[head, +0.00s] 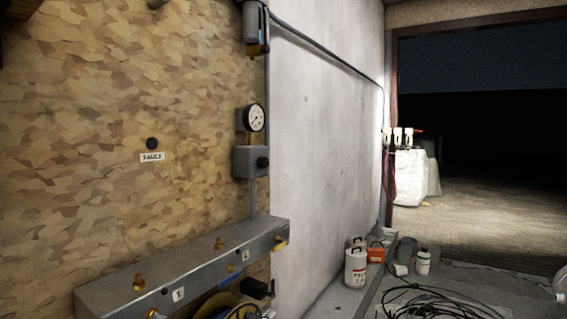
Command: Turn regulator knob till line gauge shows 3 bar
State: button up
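A round white-faced gauge (256,118) is mounted on the chipboard wall near its right edge, seen at a steep angle. Its needle and numbers are too small to read. Below it is a grey regulator box (246,161) with a dark knob (263,163) on its right-hand side. The knob's turn position cannot be made out. A pipe runs down from the box to a grey manifold bar. My gripper is not in view.
The grey manifold (200,262) juts out below the regulator, with brass fittings and numbered tags. A grey unit (256,28) hangs above the gauge. White jugs (356,264), an orange box (375,255) and coiled black hose (430,303) lie on the floor at right. A doorway opens beyond.

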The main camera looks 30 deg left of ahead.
aim_at(262, 162)
jog(key=u, duration=0.3)
jog(key=i, duration=0.6)
jog(key=u, duration=0.5)
